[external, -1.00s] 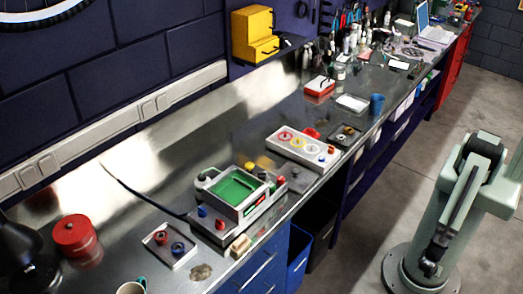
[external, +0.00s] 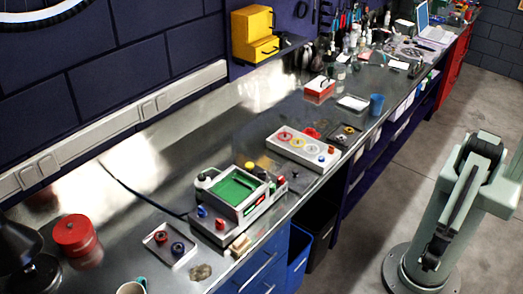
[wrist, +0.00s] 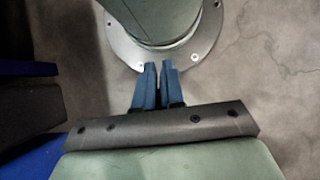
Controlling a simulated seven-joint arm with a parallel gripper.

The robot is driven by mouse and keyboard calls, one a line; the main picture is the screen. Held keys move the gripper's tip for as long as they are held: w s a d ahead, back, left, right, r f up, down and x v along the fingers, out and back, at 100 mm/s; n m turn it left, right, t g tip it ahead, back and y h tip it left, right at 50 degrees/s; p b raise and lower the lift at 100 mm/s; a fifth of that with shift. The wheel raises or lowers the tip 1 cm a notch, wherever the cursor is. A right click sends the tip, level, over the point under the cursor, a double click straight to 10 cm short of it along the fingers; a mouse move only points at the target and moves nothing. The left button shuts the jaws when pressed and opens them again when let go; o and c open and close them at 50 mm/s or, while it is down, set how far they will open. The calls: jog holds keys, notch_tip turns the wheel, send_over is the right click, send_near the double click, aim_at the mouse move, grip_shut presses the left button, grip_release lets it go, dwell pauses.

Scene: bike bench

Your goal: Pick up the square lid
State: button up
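No piece is clearly recognisable as the square lid. One square candidate is the dark, flat square piece with small parts on it (external: 345,136), on the bench beside the white panel. Another is the pale flat square piece (external: 352,103) farther back. My gripper (wrist: 158,66) shows in the wrist view as two blue fingers side by side, almost touching, with nothing between them. It points down over the floor by my base.
The metal bench (external: 130,215) holds a green-floored box (external: 236,190), a white panel with coloured rings (external: 300,147), a small tray with knobs (external: 168,245), a red round tin (external: 75,235), a red-and-white box (external: 320,90) and a blue cup (external: 376,104). Floor lies between bench and arm.

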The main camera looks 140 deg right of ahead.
jog(key=o, duration=0.9)
